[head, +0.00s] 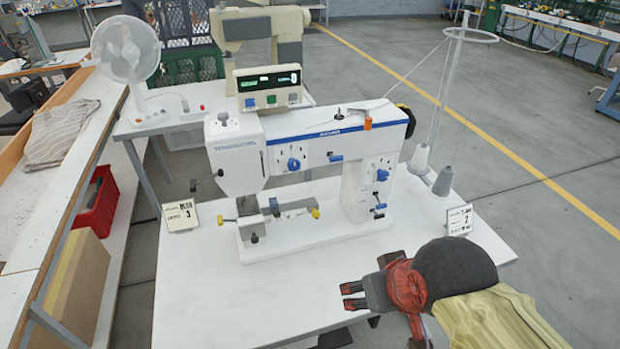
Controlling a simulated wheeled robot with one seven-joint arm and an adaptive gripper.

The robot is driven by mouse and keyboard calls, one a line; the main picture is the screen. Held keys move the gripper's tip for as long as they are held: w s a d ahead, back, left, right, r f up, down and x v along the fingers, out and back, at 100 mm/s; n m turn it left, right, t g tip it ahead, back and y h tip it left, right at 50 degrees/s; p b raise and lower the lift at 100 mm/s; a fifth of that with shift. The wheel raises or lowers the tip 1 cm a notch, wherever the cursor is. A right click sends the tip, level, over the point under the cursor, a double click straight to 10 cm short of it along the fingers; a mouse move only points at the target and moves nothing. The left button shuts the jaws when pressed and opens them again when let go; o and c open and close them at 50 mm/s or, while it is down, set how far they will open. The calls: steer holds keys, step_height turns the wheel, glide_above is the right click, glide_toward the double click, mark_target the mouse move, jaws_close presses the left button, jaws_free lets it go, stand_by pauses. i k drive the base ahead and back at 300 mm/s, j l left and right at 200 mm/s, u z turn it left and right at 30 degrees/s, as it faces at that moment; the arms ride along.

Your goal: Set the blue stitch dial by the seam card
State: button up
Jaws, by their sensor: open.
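A white sewing machine (318,135) stands on a white table. A blue dial (294,163) sits on its front, on a plate with small marks. A second blue dial (382,174) sits on the right column, with a blue lever (378,208) below it. Where the pointers stand is too small to tell. A card (180,216) at the left of the table shows a large 3; another card (459,220) at the right shows a 2. Their smaller print is hard to read. My gripper (353,296) is open and empty, in front of the machine and apart from both dials.
Thread cones (442,181) and a thread stand (452,90) are at the table's right. A control box (268,88) with a green display stands behind the machine, and a fan (126,50) at back left. An orange-tipped lever (367,119) tops the machine. The table's front left is clear.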

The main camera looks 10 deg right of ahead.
mark_target(382, 176)
steer(key=j+z, duration=0.9)
steer(key=z, duration=0.15)
